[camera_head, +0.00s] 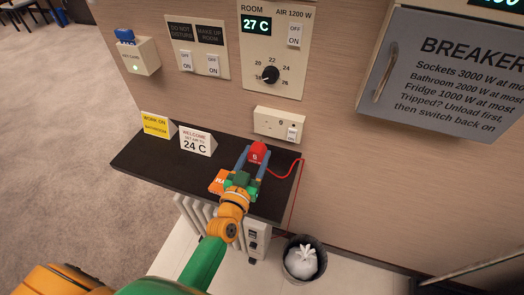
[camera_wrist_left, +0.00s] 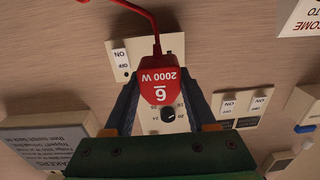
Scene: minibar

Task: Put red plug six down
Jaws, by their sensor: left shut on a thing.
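The red plug six (camera_head: 257,152), with a red cord, is held above the dark shelf (camera_head: 150,168). In the left wrist view the plug (camera_wrist_left: 160,88) shows its face with "6" and "2000 W" upside down. My left gripper (camera_head: 254,160) is shut on it, with one blue-grey finger on each side; these fingers also show in the left wrist view (camera_wrist_left: 160,105). The plug is in front of and below the white wall socket (camera_head: 279,124). I cannot tell how far it is above the shelf. My right gripper is not in view.
A yellow sign (camera_head: 157,125) and a white "24 C" sign (camera_head: 197,140) stand at the left of the shelf. An orange card (camera_head: 218,182) lies near my left gripper. A heater (camera_head: 195,215) and a bin (camera_head: 303,258) are below. The shelf's left front is clear.

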